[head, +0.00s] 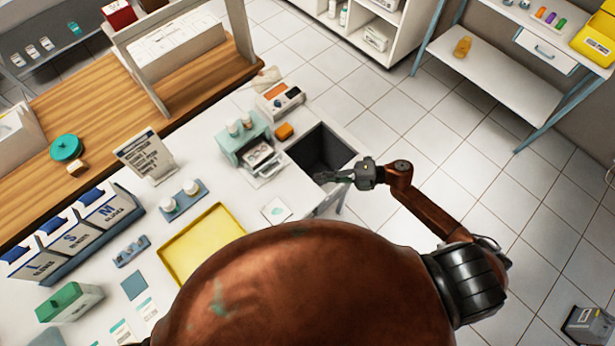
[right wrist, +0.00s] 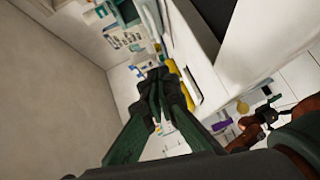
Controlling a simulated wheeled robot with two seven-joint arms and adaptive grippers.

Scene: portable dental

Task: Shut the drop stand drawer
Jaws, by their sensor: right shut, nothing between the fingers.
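The drop stand (head: 241,137) is a small teal stand on the white counter, with white bottles on top. Its drawer (head: 268,170) stands open toward the front, with small items inside. My right gripper (head: 322,177) is shut and empty. It is to the right of the drawer and apart from it, by the dark opening. The shut fingers also show in the right wrist view (right wrist: 156,90); the drawer cannot be made out clearly there. A dark gripper on a brown arm, apparently my left one (right wrist: 262,116), shows small in that view; its fingers are unclear.
A dark square opening (head: 318,150) lies right of the stand. A white card (head: 276,210) and a yellow tray (head: 203,246) lie in front.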

